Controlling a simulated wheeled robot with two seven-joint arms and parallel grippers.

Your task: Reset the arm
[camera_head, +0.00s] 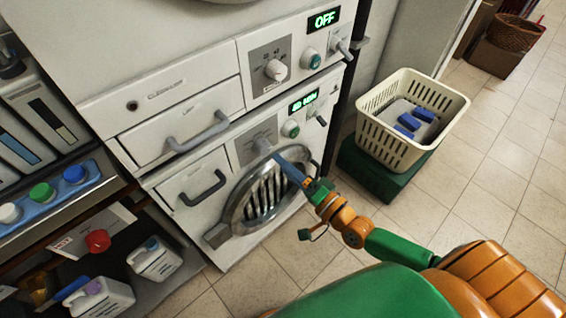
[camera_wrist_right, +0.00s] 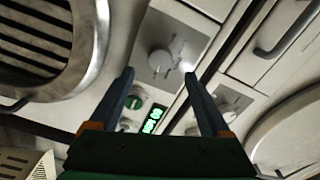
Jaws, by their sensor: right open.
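My right arm comes in from the lower right in the head view. Its right gripper (camera_head: 280,160) has blue fingers and is in front of the lower machine's panel, by the upper edge of the round grilled door (camera_head: 262,196). In the right wrist view the right gripper (camera_wrist_right: 159,75) has its two fingers spread, with nothing between them. Beyond the fingertips are a grey knob (camera_wrist_right: 160,62) and a green lit display (camera_wrist_right: 153,118). Whether the fingers touch the machine cannot be told. My left gripper is out of view.
The upper machine's display (camera_head: 323,19) reads OFF. A cream basket (camera_head: 388,142) with blue-topped items stands on a dark green box (camera_head: 375,176) to the right. Tiled floor (camera_head: 490,215) is clear at right.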

